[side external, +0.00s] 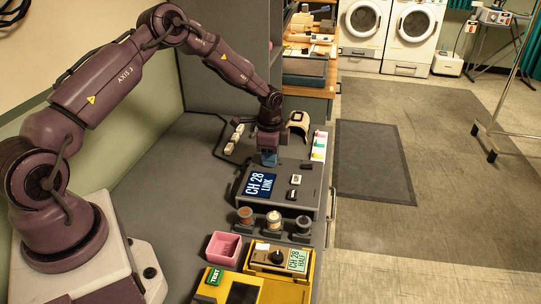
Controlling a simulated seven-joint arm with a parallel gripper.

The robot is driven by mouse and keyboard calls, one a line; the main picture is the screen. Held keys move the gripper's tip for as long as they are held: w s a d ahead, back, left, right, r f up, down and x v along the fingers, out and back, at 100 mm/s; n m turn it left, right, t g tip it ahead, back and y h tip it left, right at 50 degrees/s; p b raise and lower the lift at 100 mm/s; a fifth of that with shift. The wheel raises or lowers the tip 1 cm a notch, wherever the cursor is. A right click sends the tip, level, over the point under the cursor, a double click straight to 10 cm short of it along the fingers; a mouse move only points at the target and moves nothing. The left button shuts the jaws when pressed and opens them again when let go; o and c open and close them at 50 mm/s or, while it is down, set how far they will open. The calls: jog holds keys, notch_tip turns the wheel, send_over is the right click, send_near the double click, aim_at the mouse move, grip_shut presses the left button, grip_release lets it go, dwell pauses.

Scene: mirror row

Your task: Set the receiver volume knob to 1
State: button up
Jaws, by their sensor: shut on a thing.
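The receiver appears to be the grey box (311,180) with a blue "CH 28 LINK" display (260,186) on its sloping top. My gripper (268,160) points down at the far left part of this box, behind the display. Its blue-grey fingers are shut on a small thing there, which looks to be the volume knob. The fingers hide the knob, so its pointer and any scale marks cannot be read. Two small light switches or controls (294,186) sit on the box to the right of the display.
Several short round jars (273,221) stand in front of the box. Nearer are a pink tray (223,249) and a yellow unit (262,272) with a black dial. A beige headset-like thing (298,123) lies behind my gripper. The bench's left middle (180,190) is clear.

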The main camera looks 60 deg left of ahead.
jog(key=o, duration=0.9)
jog(key=shift+r, duration=0.15)
notch_tip(320, 180, up, 13)
jog(key=shift+f, duration=0.1)
